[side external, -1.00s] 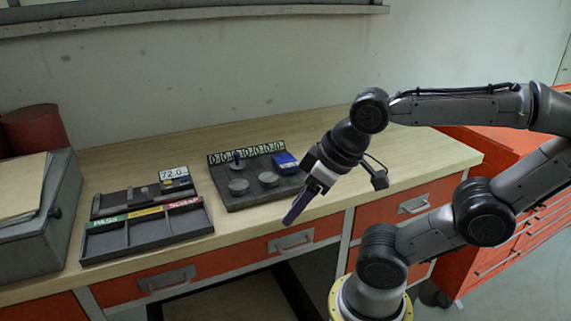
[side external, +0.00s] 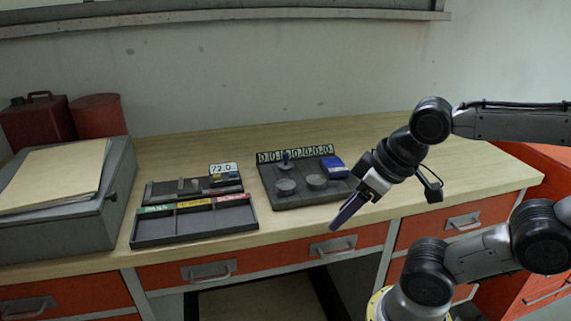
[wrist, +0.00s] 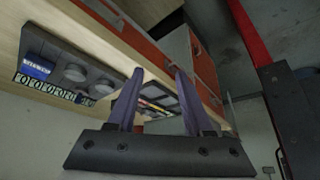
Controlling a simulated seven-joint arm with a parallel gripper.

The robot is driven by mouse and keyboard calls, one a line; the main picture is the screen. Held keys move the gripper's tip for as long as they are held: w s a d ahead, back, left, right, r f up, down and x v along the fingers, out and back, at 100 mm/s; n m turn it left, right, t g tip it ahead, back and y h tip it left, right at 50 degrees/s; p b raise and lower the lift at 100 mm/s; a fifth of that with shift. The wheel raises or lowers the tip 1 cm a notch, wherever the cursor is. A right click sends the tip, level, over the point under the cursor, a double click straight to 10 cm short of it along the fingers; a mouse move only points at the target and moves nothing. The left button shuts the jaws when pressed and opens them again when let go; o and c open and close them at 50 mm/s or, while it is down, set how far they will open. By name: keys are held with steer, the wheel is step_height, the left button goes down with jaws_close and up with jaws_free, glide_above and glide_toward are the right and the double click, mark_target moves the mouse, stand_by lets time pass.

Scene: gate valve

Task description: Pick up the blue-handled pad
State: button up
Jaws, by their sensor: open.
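The blue-handled pad (side external: 285,157) stands at the back left of a dark tray (side external: 310,195), with its small blue handle upright. My gripper (side external: 345,215) hangs in front of the tray's right side, near the table's front edge, apart from the pad and pointing down and left. Its fingers (wrist: 158,74) are open with nothing between them.
Two grey discs (side external: 286,187) (side external: 317,182) and a blue box (side external: 334,166) share the tray. Left are a labelled sorting tray (side external: 195,228), a 72.0 display (side external: 223,169) and a grey box (side external: 105,215). The table's right side is clear.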

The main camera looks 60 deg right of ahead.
steer(key=o, duration=0.6)
